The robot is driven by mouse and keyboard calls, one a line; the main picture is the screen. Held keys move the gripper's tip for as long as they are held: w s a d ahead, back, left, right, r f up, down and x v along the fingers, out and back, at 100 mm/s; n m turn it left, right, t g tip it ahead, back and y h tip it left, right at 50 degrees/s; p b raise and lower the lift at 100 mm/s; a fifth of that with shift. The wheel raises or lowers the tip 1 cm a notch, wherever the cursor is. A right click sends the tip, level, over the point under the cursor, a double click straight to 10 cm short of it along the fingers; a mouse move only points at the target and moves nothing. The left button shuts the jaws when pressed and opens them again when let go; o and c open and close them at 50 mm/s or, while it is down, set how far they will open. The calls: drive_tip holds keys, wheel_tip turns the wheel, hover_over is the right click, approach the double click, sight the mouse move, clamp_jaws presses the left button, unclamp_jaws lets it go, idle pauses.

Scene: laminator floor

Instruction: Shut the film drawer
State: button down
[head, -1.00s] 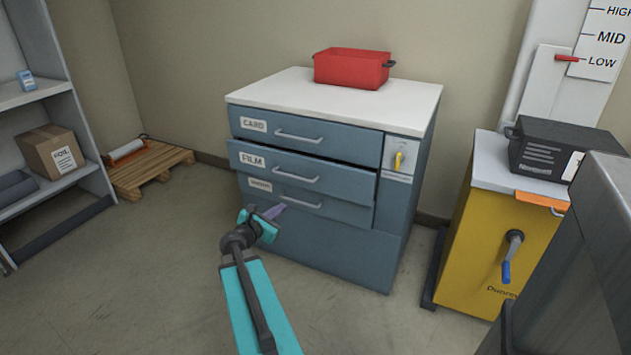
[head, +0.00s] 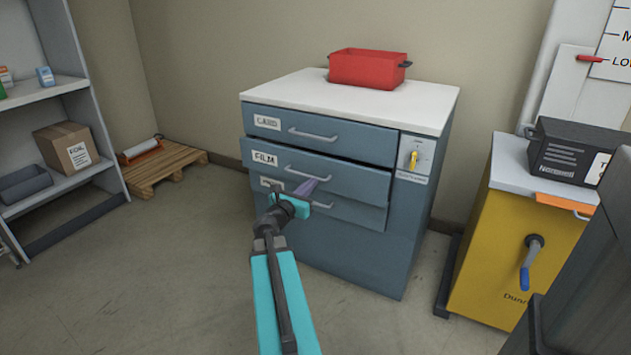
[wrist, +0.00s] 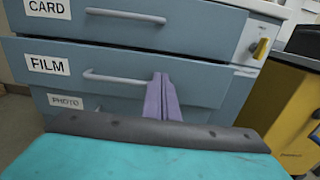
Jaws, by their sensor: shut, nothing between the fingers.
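The film drawer (head: 350,181) is the middle one of three labelled drawers in a blue cabinet and stands out a little from the front. In the wrist view the film drawer (wrist: 200,78) shows its FILM label and a grey bar handle (wrist: 115,77). My gripper (head: 308,187) is shut and empty, its purple fingers in front of the film drawer near its handle. In the wrist view the fingertips (wrist: 162,78) overlap the drawer face just right of the handle; I cannot tell whether they touch it.
The card drawer (head: 365,145) is above and the photo drawer (head: 350,211) below, partly hidden by my gripper. A red bin (head: 368,68) sits on the cabinet top. A yellow unit (head: 492,255) stands at right. Open floor lies at left.

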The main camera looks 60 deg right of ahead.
drive_tip(key=b, duration=0.3)
approach(333, 162)
drive_tip(key=d, duration=0.5)
drive_tip(key=shift+w+d+f, duration=0.1)
drive_tip(key=shift+d+f, duration=0.05)
drive_tip(key=shift+f, duration=0.2)
drive_tip(key=shift+d+r, duration=0.1)
drive_tip(key=shift+d, duration=0.45)
drive_tip(key=shift+d+p, duration=0.4)
drive_tip(key=shift+d, duration=1.7)
drive_tip(key=shift+d+r, duration=0.15)
drive_tip(key=shift+r, duration=0.05)
